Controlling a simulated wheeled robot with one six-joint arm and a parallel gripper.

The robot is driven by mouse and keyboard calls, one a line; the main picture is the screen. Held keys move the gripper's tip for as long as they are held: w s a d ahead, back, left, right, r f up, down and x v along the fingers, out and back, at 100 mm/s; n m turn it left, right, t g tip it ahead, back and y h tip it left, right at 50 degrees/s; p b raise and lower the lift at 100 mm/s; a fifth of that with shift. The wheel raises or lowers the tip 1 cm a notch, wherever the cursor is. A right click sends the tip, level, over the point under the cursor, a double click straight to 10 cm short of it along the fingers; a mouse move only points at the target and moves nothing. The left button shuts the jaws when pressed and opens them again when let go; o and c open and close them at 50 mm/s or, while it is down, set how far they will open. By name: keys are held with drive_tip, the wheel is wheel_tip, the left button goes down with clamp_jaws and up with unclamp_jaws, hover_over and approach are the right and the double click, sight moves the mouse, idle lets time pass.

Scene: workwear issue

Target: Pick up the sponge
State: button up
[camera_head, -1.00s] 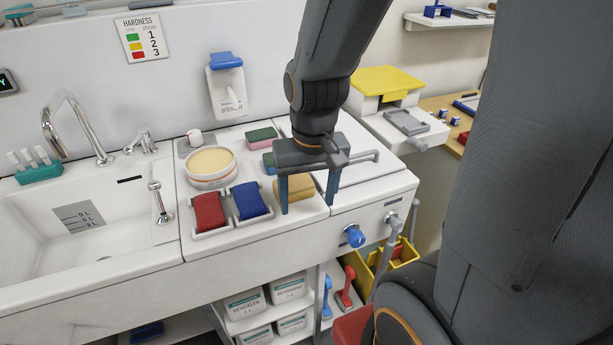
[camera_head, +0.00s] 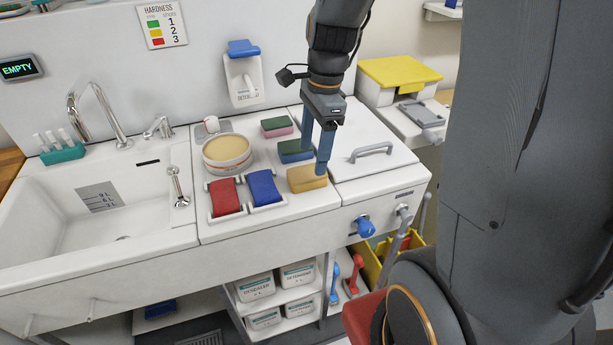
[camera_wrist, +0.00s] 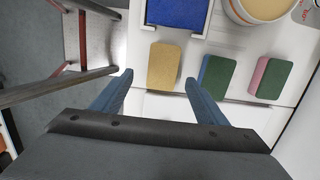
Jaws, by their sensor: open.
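Three sponges lie on the white counter right of the sink. The tan sponge (camera_head: 306,179) is nearest the front edge. Behind it are a green and blue sponge (camera_head: 294,151) and a green and pink sponge (camera_head: 276,126). My gripper (camera_head: 314,158) is open and empty, with its blue fingers pointing down by the tan sponge. In the wrist view the tan sponge (camera_wrist: 164,66) shows between the fingertips (camera_wrist: 159,79) and just beyond them. The green and blue sponge (camera_wrist: 215,76) is right of it. I cannot tell the height left above the counter.
Red (camera_head: 224,197) and blue (camera_head: 264,188) pads sit in white holders left of the tan sponge. A round tub (camera_head: 227,164) stands behind them. A lid with a grey handle (camera_head: 371,151) lies to the right. The sink (camera_head: 120,215) is further left.

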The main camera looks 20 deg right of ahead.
sight(307, 172)
drive_tip(key=shift+w+a+f+p, duration=0.1)
drive_tip(key=shift+a+f+p, duration=0.15)
drive_tip(key=shift+f, duration=0.6)
drive_tip(key=shift+w+a+f+p, duration=0.15)
drive_tip(key=shift+f+p, duration=0.15)
drive_tip(key=shift+f, duration=0.55)
drive_tip(key=shift+a+f+p, duration=0.2)
drive_tip(key=shift+f+p, duration=0.05)
drive_tip(key=shift+f, duration=0.6)
drive_tip(key=c, duration=1.2)
wheel_tip(307, 172, up, 10)
drive_tip(key=b, duration=0.2)
